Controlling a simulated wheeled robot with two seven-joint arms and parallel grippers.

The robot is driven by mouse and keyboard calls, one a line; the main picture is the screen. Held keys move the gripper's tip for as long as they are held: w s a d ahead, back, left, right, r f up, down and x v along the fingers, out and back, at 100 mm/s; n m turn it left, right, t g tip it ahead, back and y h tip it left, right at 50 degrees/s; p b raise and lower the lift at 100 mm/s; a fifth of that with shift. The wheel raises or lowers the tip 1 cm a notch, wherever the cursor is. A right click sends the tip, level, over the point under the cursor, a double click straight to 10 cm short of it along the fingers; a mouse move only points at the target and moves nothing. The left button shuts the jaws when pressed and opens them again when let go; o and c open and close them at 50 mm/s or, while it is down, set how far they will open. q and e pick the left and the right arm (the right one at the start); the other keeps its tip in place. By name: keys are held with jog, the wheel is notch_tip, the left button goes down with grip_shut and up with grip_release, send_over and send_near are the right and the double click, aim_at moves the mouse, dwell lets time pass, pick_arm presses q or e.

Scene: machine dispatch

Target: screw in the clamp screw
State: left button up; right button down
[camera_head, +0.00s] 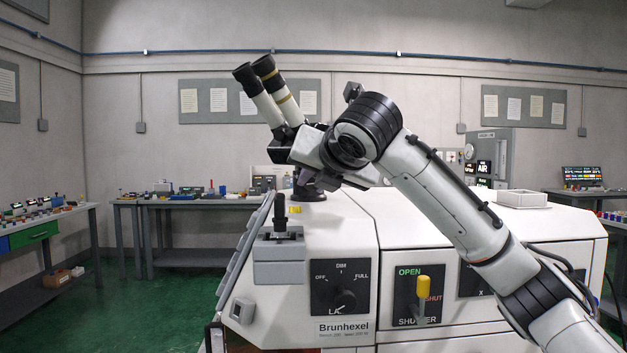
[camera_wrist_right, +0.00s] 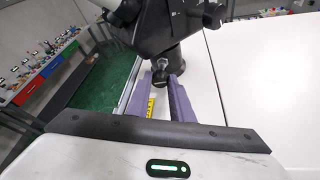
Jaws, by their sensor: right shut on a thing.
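The microscope, with two cream eyepiece tubes (camera_head: 275,92), stands on a black round foot (camera_head: 309,193) on top of the white machine. My right gripper (camera_head: 303,178) reaches in from the right, low beside the microscope's column, its fingers mostly hidden by my wrist. In the right wrist view its two purple fingers (camera_wrist_right: 162,82) are closed around the small dark clamp screw (camera_wrist_right: 161,75) at the column's base. The screw's thread is hidden, so I cannot tell how deep it sits. My left gripper is not in view.
The white machine (camera_head: 340,235) carries a lamp knob (camera_head: 343,297), a yellow shutter lever (camera_head: 424,293) and a black joystick (camera_head: 281,215). A white tray (camera_head: 522,198) stands at the right. Benches line the walls.

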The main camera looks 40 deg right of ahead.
jog(key=shift+d+f+m+t+y, duration=0.15)
jog(key=shift+m+t+y, duration=0.55)
jog(key=shift+m, duration=0.8)
jog(key=shift+s, duration=0.1)
jog(key=c, duration=1.6)
grip_release()
jog(key=shift+o, duration=0.2)
jog(key=b+v, duration=0.1)
jog(key=v, duration=0.9)
jog(key=shift+s, duration=0.2)
